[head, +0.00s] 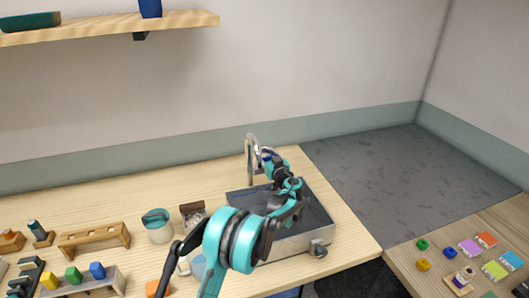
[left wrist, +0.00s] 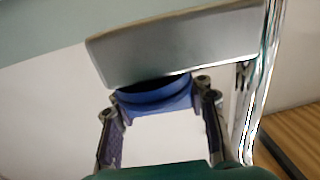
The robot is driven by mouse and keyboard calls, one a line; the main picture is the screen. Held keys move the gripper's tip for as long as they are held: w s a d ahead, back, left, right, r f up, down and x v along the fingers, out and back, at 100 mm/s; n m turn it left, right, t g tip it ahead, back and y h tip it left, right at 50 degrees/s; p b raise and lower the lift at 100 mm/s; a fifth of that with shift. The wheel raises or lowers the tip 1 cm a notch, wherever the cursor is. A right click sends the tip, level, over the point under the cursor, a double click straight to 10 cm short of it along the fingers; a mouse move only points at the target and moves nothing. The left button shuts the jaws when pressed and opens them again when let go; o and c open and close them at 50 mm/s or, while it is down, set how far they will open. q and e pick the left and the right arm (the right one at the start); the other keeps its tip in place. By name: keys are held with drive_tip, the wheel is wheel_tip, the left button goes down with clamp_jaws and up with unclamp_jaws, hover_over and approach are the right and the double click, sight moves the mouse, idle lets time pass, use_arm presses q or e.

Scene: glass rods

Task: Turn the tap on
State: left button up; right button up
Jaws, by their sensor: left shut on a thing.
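The silver tap (head: 249,146) stands at the back of the sink, its curved spout upright. My left gripper (head: 266,158) is up against the tap at its right side, partly hiding it. In the left wrist view, the fingers of my left gripper (left wrist: 160,105) stand on either side of a blue part (left wrist: 155,92) below a grey metal block (left wrist: 180,42), and are shut on it. It looks like the tap's handle. A shiny chrome pipe (left wrist: 257,85) runs down at the right. I cannot tell whether water flows. My right gripper is not in view.
The dark sink basin (head: 238,199) lies below my left arm. A teal-lidded pot (head: 158,230), wooden racks (head: 94,238) and coloured blocks (head: 73,276) are on the left of the wooden counter. Small coloured pieces (head: 470,246) lie at the right. A shelf (head: 110,27) hangs above.

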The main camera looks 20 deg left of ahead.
sight(270, 157)
use_arm(q)
drive_tip(key=n+g+y, duration=0.2)
drive_tip(key=g, duration=0.1)
drive_tip(key=s+a+n+g+y, duration=0.1)
drive_tip(key=n+g+y, duration=0.1)
drive_tip(key=shift+p, duration=0.35)
drive_tip(key=shift+s+a+n+g+y, duration=0.1)
drive_tip(key=shift+s+n+g+y, duration=0.1)
drive_tip(key=shift+n+g+y, duration=0.35)
drive_tip(key=shift+s+n+g+y, duration=0.15)
drive_tip(key=shift+n+g+y, duration=0.1)
drive_tip(key=shift+n+g, duration=0.6)
drive_tip(key=shift+g, duration=0.3)
drive_tip(key=o, duration=1.4)
drive_tip(key=shift+v, duration=4)
drive_tip(key=shift+f, duration=0.1)
